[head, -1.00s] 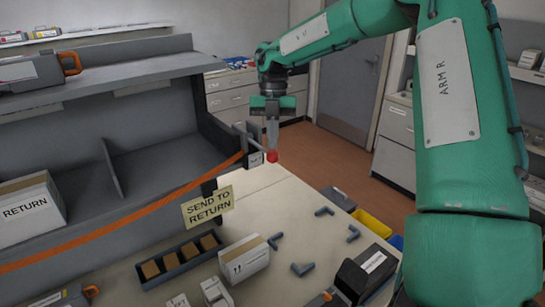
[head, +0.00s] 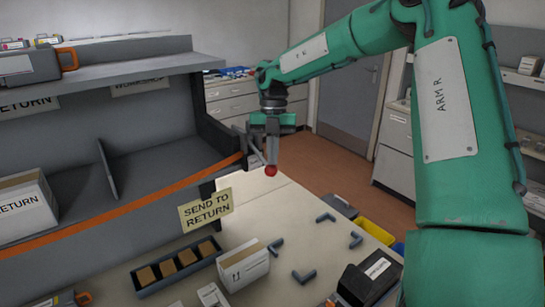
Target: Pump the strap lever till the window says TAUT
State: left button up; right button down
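An orange strap (head: 130,208) runs along the front of the grey shelf unit to a small ratchet box (head: 256,160) at its right end post. A lever ends in a red knob (head: 270,170) just right of the box. My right gripper (head: 271,162) points down over the lever. Its fingers look together, with their tips at the top of the red knob. The knob shows below them, not between them. I cannot make out the window or any word in it. My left gripper is not in view.
A yellow "SEND TO RETURN" sign (head: 206,210) hangs below the strap. On the pale table (head: 320,222) are a tray of brown blocks (head: 140,290), a white box (head: 243,264), several grey angle pieces and a dark device (head: 366,280). A yellow bin (head: 376,232) stands beyond the table's right edge.

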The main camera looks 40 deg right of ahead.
jog(key=shift+s, duration=0.1)
jog(key=shift+w+d+r+p, duration=0.2)
jog(key=shift+w+d+r, duration=0.1)
jog(key=shift+w+d, duration=0.25)
jog(key=shift+w+d+r+p, duration=0.2)
jog(key=shift+w+d+r, duration=0.05)
jog(key=shift+w+d, duration=0.3)
jog(key=shift+r, duration=0.1)
jog(key=b+v, duration=0.3)
jog(key=v, duration=1)
jog(key=shift+r, duration=0.25)
jog(key=shift+w+d, duration=0.1)
jog(key=shift+d, duration=0.05)
dwell(0.6)
